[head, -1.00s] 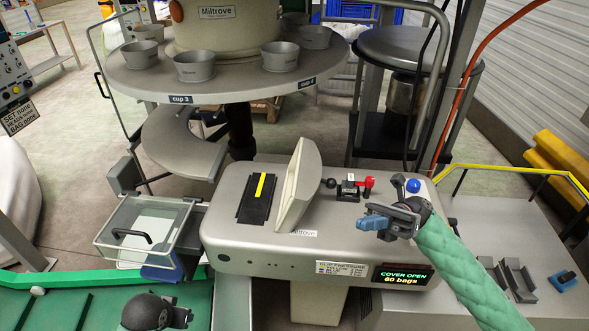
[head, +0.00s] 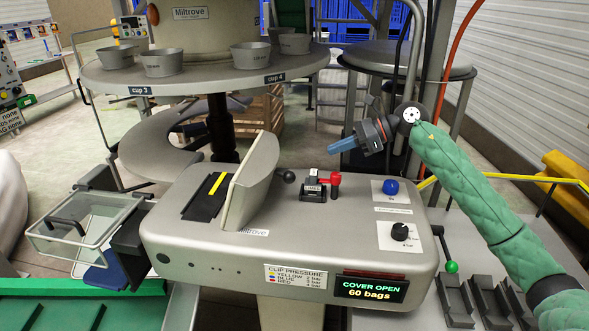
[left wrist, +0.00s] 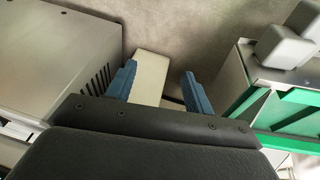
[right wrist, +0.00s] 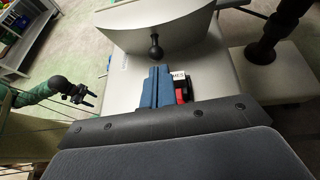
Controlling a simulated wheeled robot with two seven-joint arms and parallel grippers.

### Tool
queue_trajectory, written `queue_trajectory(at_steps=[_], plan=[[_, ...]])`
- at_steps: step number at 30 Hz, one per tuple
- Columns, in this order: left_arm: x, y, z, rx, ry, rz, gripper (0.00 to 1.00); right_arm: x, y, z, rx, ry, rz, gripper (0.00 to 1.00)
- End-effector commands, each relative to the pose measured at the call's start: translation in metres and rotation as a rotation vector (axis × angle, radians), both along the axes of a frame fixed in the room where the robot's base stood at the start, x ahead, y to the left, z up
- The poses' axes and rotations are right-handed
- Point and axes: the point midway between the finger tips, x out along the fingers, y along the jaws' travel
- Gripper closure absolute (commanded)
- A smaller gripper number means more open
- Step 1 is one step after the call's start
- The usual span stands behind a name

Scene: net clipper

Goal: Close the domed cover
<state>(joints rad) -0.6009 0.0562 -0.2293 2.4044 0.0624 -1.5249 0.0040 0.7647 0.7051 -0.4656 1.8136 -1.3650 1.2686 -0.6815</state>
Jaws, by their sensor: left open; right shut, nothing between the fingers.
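The domed cover (head: 250,180) stands upright, tilted open, on the grey clipper machine (head: 300,235). A black ball knob (head: 289,175) sticks out on its right side. The display (head: 370,289) reads "COVER OPEN" and "60 bags". In the right wrist view the cover (right wrist: 160,22) and its knob (right wrist: 156,48) lie just beyond the fingertips. My right gripper (head: 343,146) is shut and empty, above and to the right of the cover, apart from it. It also shows in the right wrist view (right wrist: 157,82). My left gripper (left wrist: 160,80) is open and empty, out of the head view.
A red-handled lever (head: 335,184), a blue button (head: 391,187) and a black dial (head: 400,228) sit right of the cover. A clear-lidded bin (head: 85,225) is at left. The round table with cups (head: 200,85) stands behind. The space between cover and right gripper is open.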

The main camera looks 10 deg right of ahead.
Motion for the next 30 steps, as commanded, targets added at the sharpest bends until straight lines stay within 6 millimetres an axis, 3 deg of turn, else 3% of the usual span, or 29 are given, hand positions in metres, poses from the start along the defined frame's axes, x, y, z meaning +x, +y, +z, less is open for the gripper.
queue_trajectory(at_steps=[4, 8, 26, 30], plan=[[-0.004, -0.005, -0.005, -0.003, 0.004, -0.01, 0.48, 0.011, -0.008, -0.001, -0.022, -0.028, -0.038, 1.0], [-0.006, -0.001, 0.001, 0.005, 0.014, -0.007, 0.48, 0.014, 0.0, -0.003, -0.023, -0.028, -0.041, 1.0], [-0.024, 0.037, 0.049, 0.09, 0.119, 0.034, 0.48, 0.03, 0.081, -0.044, -0.022, -0.025, -0.038, 1.0], [-0.017, 0.035, 0.026, 0.094, 0.122, 0.032, 0.48, 0.032, 0.089, -0.04, -0.022, -0.028, -0.039, 1.0]])
